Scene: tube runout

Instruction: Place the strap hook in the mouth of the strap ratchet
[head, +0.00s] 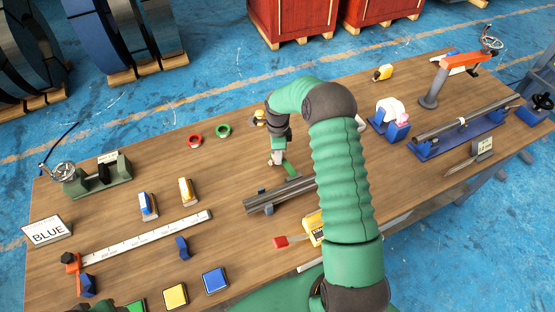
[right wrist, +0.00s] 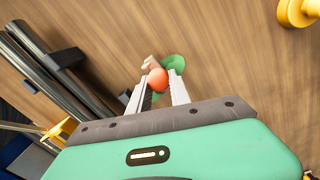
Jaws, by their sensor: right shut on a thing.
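My right gripper (head: 277,160) points down at the table just behind a pair of grey tubes. In the right wrist view its two fingers (right wrist: 160,86) are closed around a small orange-red rounded piece (right wrist: 157,79). I cannot tell whether this piece is the strap hook. A small green piece (right wrist: 174,63) and a pale tan piece (right wrist: 150,62) show just beyond the fingertips. My left gripper is out of view.
The grey tubes (head: 280,192) rest on a cradle close to the gripper. A yellow device (head: 313,228) lies in front, partly behind my arm. Bare wood lies left of the tubes.

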